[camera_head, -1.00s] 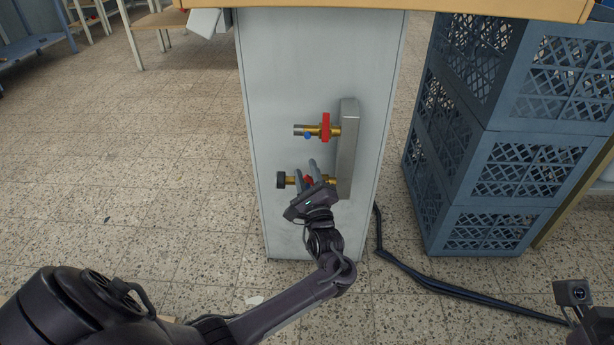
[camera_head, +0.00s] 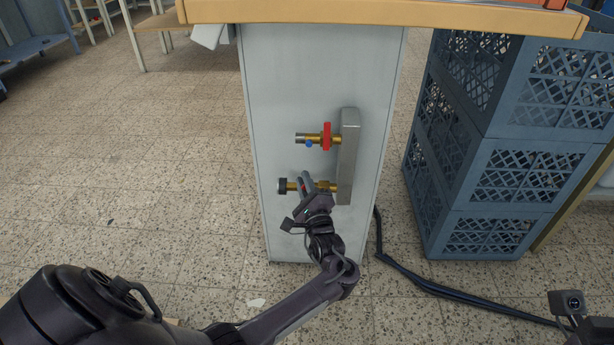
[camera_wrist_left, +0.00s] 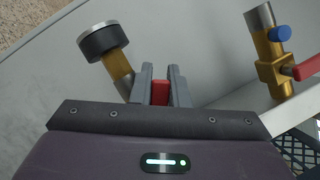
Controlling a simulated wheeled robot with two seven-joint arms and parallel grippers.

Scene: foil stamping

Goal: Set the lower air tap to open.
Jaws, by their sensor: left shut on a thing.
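The lower air tap (camera_head: 323,186) is a brass valve with a black end cap (camera_head: 283,186), on a grey metal block (camera_head: 348,157) fixed to a pale panel. Its red handle (camera_wrist_left: 160,91) shows between the fingers of my left gripper (camera_wrist_left: 160,78) in the left wrist view. My left gripper (camera_head: 305,183) is shut on that handle and covers most of it in the head view. The upper tap (camera_head: 313,139) has a red handle (camera_head: 327,136) and a blue button, and stands clear of the gripper. My right gripper's fingers do not show.
Blue crates (camera_head: 488,150) are stacked to the right of the panel (camera_head: 290,80). A wooden tabletop (camera_head: 380,13) overhangs it. A black cable (camera_head: 440,290) runs over the floor at the right. The floor at the left is open.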

